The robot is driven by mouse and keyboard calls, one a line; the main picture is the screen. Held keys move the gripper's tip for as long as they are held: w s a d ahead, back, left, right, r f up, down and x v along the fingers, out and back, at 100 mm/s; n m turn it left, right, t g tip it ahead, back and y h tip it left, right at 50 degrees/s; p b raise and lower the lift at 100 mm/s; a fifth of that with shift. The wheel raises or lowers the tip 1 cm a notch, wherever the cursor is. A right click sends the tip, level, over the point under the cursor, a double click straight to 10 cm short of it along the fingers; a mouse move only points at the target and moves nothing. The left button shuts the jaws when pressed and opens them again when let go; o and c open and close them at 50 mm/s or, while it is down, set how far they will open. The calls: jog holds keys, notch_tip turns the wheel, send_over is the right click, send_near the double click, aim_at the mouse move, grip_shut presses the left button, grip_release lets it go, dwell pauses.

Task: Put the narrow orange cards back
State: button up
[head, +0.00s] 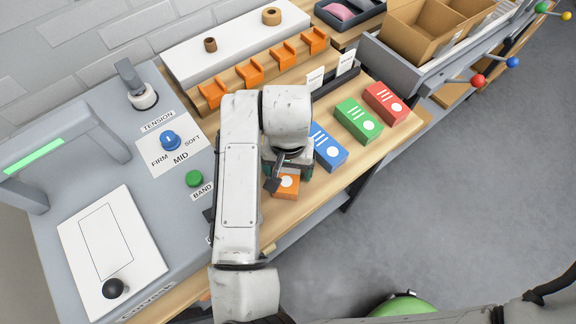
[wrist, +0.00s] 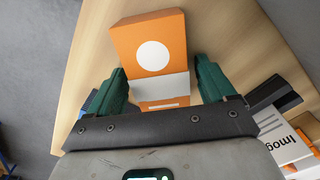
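An orange card pack (head: 287,186) with a white circle lies on the wooden bench, at the near end of a row of coloured packs. It is partly hidden by my gripper in the head view. In the wrist view the orange pack (wrist: 153,45) is straight ahead, with a pale band across it. My gripper (wrist: 162,75) has its two green fingers apart, one on each side of the pack. A strip of wood shows between the right finger and the pack. In the head view my gripper (head: 286,165) is low over the pack.
Blue (head: 327,147), green (head: 358,121) and red packs (head: 385,104) lie in a row beyond. Several orange holders (head: 249,74) stand along a wooden strip behind. A grey machine (head: 60,160) with a blue dial (head: 171,140) is at left. Small name cards (head: 346,62) stand behind the packs.

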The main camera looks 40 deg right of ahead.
jog(key=shift+o, duration=0.2)
notch_tip(320, 180, up, 12)
jog(key=shift+r+p, duration=0.15)
jog(key=shift+p, duration=0.3)
dwell(1.6)
